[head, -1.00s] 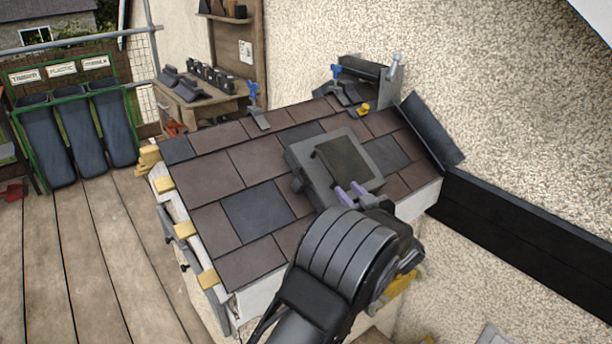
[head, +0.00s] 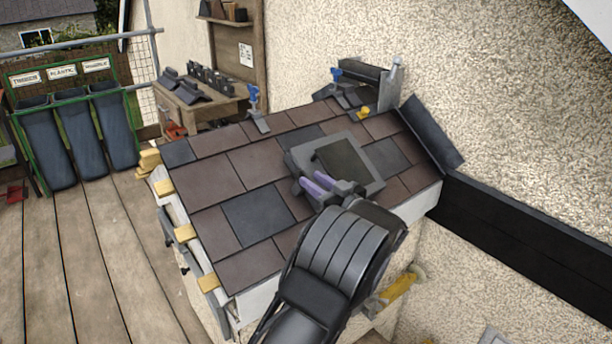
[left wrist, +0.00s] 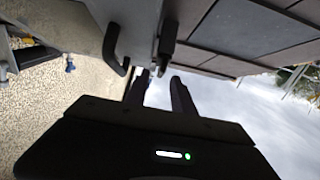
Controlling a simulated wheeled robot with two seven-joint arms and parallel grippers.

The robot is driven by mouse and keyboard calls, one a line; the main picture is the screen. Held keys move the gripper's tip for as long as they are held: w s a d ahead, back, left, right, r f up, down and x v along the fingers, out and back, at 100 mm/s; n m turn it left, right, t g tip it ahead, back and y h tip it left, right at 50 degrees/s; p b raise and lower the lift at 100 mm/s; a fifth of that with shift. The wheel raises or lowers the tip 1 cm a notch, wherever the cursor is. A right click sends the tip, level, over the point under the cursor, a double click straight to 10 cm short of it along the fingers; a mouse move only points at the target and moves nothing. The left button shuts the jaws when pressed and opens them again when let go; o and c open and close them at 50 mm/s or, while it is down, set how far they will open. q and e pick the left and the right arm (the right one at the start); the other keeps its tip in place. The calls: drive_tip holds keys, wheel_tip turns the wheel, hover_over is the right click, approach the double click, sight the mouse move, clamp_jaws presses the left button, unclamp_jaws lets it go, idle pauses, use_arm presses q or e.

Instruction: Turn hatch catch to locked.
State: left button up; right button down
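The roof hatch (head: 372,160) is a grey frame with a dark panel, lying closed on the slate roof. My left gripper (head: 314,187), with pale purple fingers, is at the hatch's lower left edge. In the left wrist view its two fingers (left wrist: 158,90) are apart, with a gap between them. A dark upright lever, apparently the catch (left wrist: 168,42), stands on the hatch's edge just beyond the fingertips. I cannot tell whether it touches them. A black bent handle (left wrist: 112,48) is left of it. The catch's lock position is not readable. My right gripper is not in view.
Blue-handled clamps (head: 254,100) and a yellow item (head: 363,112) sit along the roof's top edge. Yellow blocks (head: 185,233) line its left edge. A dark gutter-like strip (head: 520,230) runs along the wall at right. Labelled bins (head: 88,130) stand far left on open decking.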

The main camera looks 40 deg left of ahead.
sight(306, 175)
use_arm(q)
drive_tip(key=shift+x, duration=1.8)
clamp_jaws()
